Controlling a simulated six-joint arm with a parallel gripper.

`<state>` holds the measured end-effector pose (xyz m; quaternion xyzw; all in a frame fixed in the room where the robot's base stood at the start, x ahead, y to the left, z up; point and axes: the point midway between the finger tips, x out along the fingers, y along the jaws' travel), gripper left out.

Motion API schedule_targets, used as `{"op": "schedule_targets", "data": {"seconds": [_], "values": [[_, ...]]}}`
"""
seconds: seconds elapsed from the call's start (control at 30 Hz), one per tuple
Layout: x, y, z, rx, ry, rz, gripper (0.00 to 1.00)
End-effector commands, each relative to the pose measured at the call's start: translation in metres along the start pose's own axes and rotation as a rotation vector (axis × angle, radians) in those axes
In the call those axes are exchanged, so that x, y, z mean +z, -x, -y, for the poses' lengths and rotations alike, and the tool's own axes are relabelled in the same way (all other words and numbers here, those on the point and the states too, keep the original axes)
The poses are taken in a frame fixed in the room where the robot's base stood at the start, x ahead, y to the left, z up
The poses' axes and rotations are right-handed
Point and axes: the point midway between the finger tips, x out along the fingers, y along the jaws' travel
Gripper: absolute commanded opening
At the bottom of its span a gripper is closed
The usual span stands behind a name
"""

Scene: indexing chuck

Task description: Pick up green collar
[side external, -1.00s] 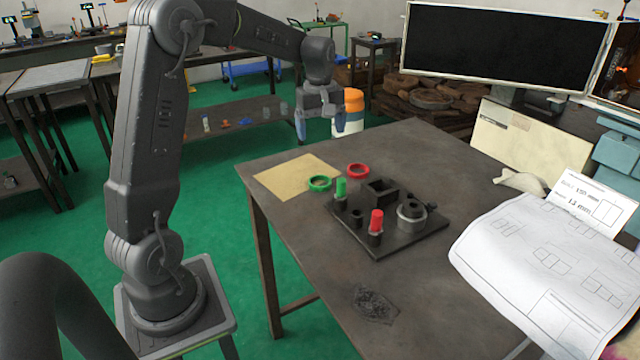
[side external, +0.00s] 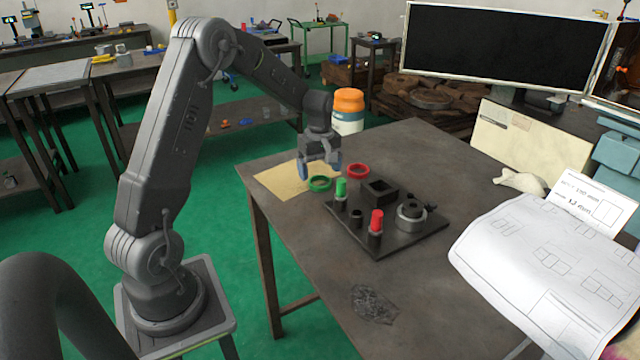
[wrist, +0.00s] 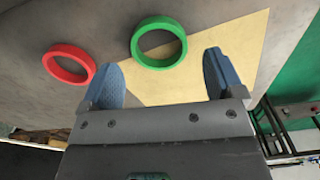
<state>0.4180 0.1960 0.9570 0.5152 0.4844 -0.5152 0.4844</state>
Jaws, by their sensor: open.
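The green collar (side external: 319,184) is a flat ring lying at the edge of the tan sheet on the table. In the wrist view the green collar (wrist: 135,45) lies just beyond the fingertips, roughly between them. My gripper (side external: 319,170) is open and empty, with blue fingers pointing down, close above and slightly behind the collar. In the wrist view its blue fingers (wrist: 160,75) are spread apart. A red collar (side external: 358,171) lies to the right of the green one; it also shows in the wrist view (wrist: 69,63).
A dark fixture plate (side external: 400,242) with a green peg (side external: 341,188), a red peg (side external: 376,222) and several dark parts stands just right of the collars. The tan sheet (side external: 285,180) lies at the table's left corner. The front of the table is mostly clear.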

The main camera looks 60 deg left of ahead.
Motion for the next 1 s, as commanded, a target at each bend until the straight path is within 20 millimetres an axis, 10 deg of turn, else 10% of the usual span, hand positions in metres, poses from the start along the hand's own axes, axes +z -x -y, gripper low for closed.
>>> {"op": "schedule_targets", "data": {"seconds": [0.47, 1.0], "values": [[0.002, -0.031, -0.001, 0.001, -0.001, 0.000, 0.87], [0.002, -0.030, -0.001, 0.001, -0.001, 0.000, 0.37]]}}
